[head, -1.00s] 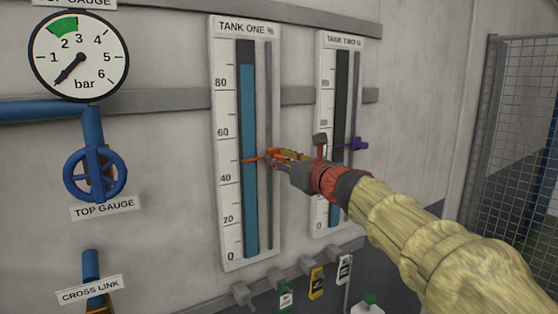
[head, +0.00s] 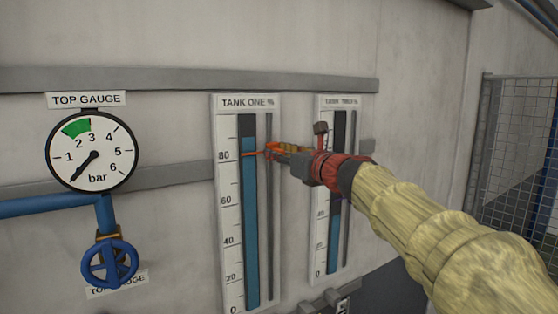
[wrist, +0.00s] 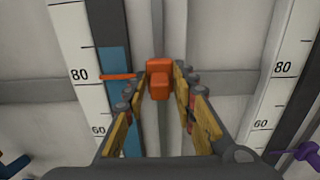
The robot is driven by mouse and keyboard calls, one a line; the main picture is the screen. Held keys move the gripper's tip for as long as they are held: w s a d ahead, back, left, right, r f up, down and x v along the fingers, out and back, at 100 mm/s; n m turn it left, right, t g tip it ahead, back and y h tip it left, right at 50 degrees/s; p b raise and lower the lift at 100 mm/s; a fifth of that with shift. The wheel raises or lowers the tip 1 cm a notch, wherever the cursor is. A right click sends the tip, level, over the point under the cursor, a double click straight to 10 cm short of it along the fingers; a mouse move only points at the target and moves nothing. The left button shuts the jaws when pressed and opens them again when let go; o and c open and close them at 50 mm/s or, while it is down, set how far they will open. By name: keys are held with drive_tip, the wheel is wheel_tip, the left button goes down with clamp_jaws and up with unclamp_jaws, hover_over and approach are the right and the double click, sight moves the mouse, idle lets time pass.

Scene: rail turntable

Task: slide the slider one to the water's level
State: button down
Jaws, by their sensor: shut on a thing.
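The tank one gauge (head: 229,190) is a tall white scale with a blue water column (head: 250,220); the water's top is a little above the 80 mark. The orange slider (wrist: 159,80) sits on the grey rail right of the column. Its thin orange pointer (wrist: 118,76) reaches left across the water at about 80, below the water's top (wrist: 112,50). My gripper (head: 273,150) is shut on the slider, with a finger on each side of it in the wrist view. In the head view the fingers partly hide the slider.
The tank two gauge (head: 326,240) stands to the right, partly behind my gripper; its purple slider (wrist: 297,153) is lower. The round top gauge (head: 93,150) and a blue valve wheel (head: 109,263) are at left. A wire mesh panel (head: 510,165) is far right.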

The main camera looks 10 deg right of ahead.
sight(270, 134)
drive_tip(key=shift+r+p, duration=1)
drive_tip(key=shift+r, duration=1.15)
drive_tip(key=c, duration=1.7)
unclamp_jaws()
drive_tip(key=v, duration=1.2)
